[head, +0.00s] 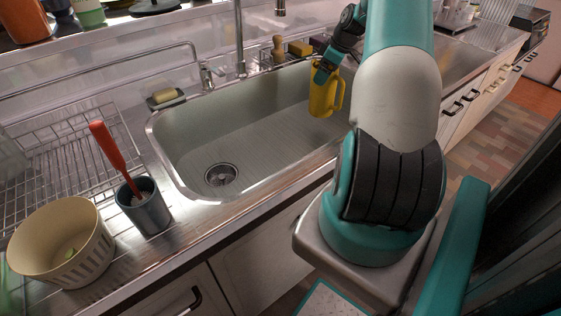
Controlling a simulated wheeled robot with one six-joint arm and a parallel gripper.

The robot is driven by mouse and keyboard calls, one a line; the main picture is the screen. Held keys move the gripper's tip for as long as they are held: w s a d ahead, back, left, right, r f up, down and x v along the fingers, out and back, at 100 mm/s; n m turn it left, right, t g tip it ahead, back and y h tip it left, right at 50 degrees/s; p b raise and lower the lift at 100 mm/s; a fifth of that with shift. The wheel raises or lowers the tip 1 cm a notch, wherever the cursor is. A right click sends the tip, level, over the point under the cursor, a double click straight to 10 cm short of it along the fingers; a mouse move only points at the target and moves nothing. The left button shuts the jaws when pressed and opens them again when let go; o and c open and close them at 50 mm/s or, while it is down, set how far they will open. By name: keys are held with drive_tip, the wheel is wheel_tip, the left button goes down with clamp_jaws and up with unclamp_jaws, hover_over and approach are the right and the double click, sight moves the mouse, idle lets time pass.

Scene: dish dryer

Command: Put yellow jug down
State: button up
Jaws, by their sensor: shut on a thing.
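The yellow jug (322,97) is upright at the right end of the sink, near its front rim. Its handle points to the right. My gripper (323,72) is shut on the jug near its top, coming down from above. My arm hides the space to the right of the jug. I cannot tell whether the jug's base hangs above the sink or touches its rim.
The sink (255,130) is empty around its drain (221,174). A wire dish rack (70,165) stands at left. In front are a cream pot (62,240) and a grey cup (146,208) holding a red-handled brush (115,155). Taps and a sponge (299,48) line the back.

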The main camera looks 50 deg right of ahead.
drive_tip(key=w+a+f, duration=0.2)
drive_tip(key=a+f, duration=0.1)
drive_tip(key=a, duration=0.5)
drive_tip(key=w+a+f, duration=0.2)
drive_tip(key=a+f, duration=0.2)
drive_tip(key=a, duration=0.5)
drive_tip(key=shift+a, duration=0.25)
drive_tip(key=shift+w+f, duration=0.1)
drive_tip(key=o, duration=1)
